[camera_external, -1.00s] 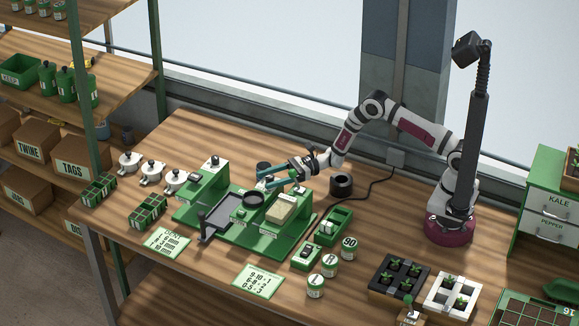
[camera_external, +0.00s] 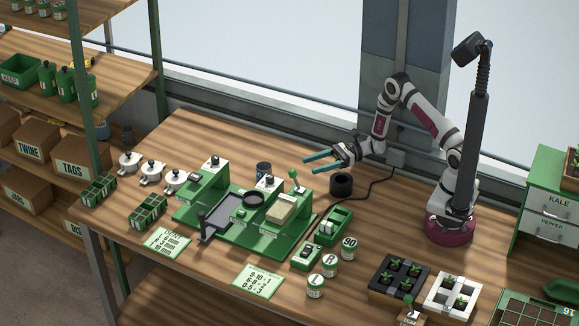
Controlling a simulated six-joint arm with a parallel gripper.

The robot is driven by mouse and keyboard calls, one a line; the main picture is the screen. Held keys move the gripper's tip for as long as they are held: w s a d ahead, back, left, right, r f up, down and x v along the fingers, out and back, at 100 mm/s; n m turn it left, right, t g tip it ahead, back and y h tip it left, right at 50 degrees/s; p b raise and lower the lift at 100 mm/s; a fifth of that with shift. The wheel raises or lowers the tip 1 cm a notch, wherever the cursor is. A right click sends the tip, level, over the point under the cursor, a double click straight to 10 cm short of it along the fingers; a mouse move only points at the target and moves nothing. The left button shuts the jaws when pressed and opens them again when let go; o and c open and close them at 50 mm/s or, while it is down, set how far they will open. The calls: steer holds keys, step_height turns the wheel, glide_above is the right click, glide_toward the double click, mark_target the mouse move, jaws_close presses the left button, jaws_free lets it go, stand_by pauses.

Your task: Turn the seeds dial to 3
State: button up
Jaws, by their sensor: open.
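The green tray seeder (camera_external: 262,243) stands on the wooden bench. A small white dial with a dark knob sits on its middle post (camera_external: 268,182), and a similar one is on its left post (camera_external: 214,163). The labels and settings are too small to read, so I cannot tell which is the seeds dial or where it points. My gripper (camera_external: 307,166) has two teal fingers, open and empty. It hangs in the air behind and to the right of the middle dial, apart from the seeder.
A dark jar (camera_external: 263,169) stands behind the seeder, and a black round object (camera_external: 341,185) with a cable lies below my gripper. Printed cards (camera_external: 258,281) and labelled tins (camera_external: 349,247) are in front.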

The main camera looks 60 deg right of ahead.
steer(key=g+h, duration=0.3)
steer(key=h, duration=0.1)
glide_toward(271, 175)
steer(key=f+v, duration=0.1)
steer(key=v, duration=0.4)
steer(key=x, duration=1.5)
steer(key=shift+w+a+r, duration=0.1)
steer(key=shift+a+r, duration=0.1)
steer(key=shift+r, duration=0.2)
jaws_close()
